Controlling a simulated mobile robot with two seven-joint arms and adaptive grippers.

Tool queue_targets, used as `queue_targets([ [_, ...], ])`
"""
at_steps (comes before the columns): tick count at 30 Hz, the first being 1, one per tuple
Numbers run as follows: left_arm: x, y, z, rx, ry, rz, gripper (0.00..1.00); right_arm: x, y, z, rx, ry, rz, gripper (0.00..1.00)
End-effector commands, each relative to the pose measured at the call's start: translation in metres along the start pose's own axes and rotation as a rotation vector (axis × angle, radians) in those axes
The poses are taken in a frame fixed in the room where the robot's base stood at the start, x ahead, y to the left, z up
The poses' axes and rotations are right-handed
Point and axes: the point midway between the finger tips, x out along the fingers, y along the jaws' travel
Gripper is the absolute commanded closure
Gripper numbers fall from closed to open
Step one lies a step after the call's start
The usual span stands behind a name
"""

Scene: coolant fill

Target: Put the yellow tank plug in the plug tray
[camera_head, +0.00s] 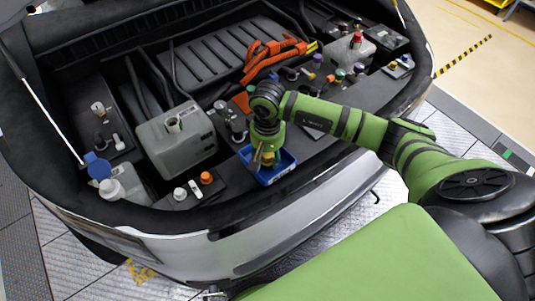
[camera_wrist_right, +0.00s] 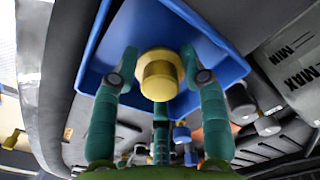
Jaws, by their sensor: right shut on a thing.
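The yellow tank plug (camera_wrist_right: 158,75) is between the green fingers of my right gripper (camera_wrist_right: 160,76), which is shut on it. In the head view the right gripper (camera_head: 266,157) points down over the blue plug tray (camera_head: 282,175), and a bit of the yellow plug (camera_head: 267,158) shows at its fingertips. The tray, also in the wrist view (camera_wrist_right: 218,52), lies just beyond the plug. I cannot tell whether the plug touches the tray floor. My left gripper is not in view.
A grey tank (camera_head: 177,145) stands left of the tray. An orange cap (camera_head: 206,178) and pale caps sit on the ledge near it. An orange cable (camera_head: 268,55) and several coloured caps lie behind my arm. The car's front edge (camera_head: 250,235) runs below the tray.

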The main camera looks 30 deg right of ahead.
Motion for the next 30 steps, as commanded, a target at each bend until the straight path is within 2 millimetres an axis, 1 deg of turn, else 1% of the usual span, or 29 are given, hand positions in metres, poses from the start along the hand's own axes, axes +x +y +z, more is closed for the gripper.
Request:
queue_targets([
  [1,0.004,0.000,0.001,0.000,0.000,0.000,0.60,0.003,0.000,0.000,0.000,0.000,0.000,0.77],
  [2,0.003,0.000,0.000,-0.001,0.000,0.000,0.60,0.002,0.000,0.000,0.000,0.000,0.000,0.48],
  [3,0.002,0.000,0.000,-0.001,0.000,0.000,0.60,0.001,0.000,0.000,0.000,0.000,0.000,0.32],
  [13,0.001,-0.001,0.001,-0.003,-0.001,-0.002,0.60,0.001,0.000,0.000,0.000,-0.001,0.000,0.32],
  [16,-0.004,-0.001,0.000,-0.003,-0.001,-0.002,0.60,-0.004,0.000,0.000,0.001,-0.001,0.000,0.32],
  [17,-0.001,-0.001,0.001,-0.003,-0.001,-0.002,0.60,-0.005,0.000,-0.001,0.000,0.001,-0.001,0.32],
  [20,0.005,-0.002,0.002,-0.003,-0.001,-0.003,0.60,-0.018,0.000,-0.002,-0.001,0.005,-0.002,0.32],
  [30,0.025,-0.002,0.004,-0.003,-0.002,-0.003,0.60,-0.090,0.000,-0.001,0.000,0.005,-0.001,0.32],
])
